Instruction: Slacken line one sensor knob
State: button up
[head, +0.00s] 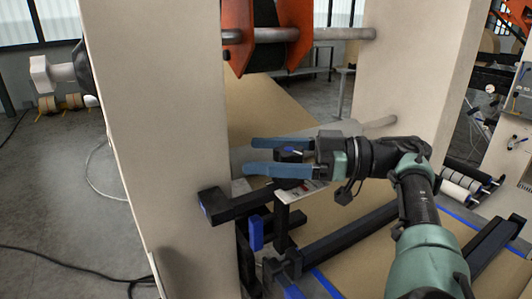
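My gripper (251,156) reaches left across the middle of the head view. Its two blue fingers are apart, one above the other, and nothing is clearly held between them. A small dark part with a blue spot (291,151) shows in the gap near the finger bases; I cannot tell whether it is the sensor knob or touches the fingers. A sensor bracket with a pale labelled face (303,190) sits just below the lower finger, partly hidden by it. No knob can be made out for certain.
A cream machine column (165,130) stands close left of my fingertips, another (405,75) behind my arm. A black bar (240,203) and a long dark rail (345,238) lie below the gripper. A grey roller shaft (335,34) crosses above. Brown kraft web (265,107) runs behind.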

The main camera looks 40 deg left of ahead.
jog(key=shift+r, duration=0.15)
notch_tip(320, 180, up, 10)
jog(key=p, duration=0.1)
dwell(0.4)
jog(key=shift+s, duration=0.15)
